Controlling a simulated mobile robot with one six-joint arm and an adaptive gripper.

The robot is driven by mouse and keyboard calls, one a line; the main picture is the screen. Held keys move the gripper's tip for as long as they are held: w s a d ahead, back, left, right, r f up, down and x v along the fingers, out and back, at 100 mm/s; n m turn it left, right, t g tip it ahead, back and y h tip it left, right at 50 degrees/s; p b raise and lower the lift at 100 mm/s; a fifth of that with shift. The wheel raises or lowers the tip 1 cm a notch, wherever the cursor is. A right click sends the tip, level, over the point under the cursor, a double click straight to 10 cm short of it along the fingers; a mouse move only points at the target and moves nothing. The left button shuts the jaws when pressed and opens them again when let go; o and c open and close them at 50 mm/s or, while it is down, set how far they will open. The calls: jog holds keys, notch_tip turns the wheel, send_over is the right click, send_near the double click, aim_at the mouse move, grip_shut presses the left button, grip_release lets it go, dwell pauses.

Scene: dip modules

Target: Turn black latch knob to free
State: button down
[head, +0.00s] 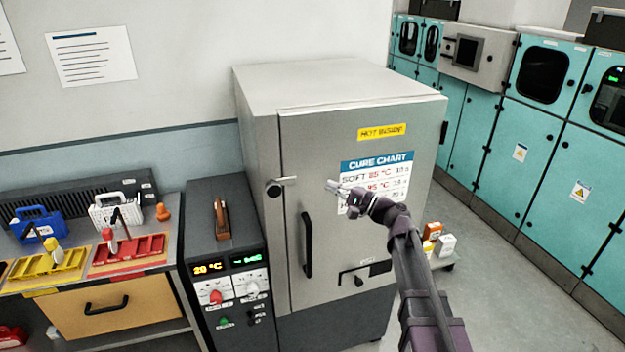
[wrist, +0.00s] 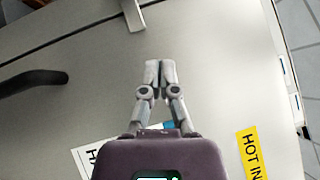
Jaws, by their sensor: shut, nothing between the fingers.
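A grey oven cabinet (head: 345,235) has a closed door. At its left edge is a latch with a dark round hub (head: 274,189) and a silver bar (head: 287,181) pointing right across the door seam. The bar (wrist: 133,15) shows at the top of the wrist view. A small black knob (head: 359,281) sits low on the door by a dark slot; its marking is unreadable. I cannot tell which is the named latch knob. My gripper (head: 331,186) is shut and empty in front of the door, right of the bar and apart from it; its fingertips (wrist: 160,66) touch each other.
A black door handle (head: 307,245) stands out below the bar, and shows left in the wrist view (wrist: 32,80). A dark control unit (head: 226,260) stands left of the oven. Small boxes (head: 445,244) sit at right. The floor (head: 505,275) on the right is clear.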

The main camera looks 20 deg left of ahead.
aim_at(293, 167)
jog(key=p+x, duration=0.2)
jog(key=x, duration=0.8)
jog(key=shift+r, duration=0.1)
jog(key=shift+s+a+r+p, duration=0.25)
jog(key=shift+s+a, duration=0.35)
jog(key=shift+a, duration=0.15)
jog(key=shift+s+a+r+p, duration=0.25)
jog(key=shift+s+a, duration=0.3)
jog(key=shift+a, duration=0.15)
jog(key=shift+f, duration=0.1)
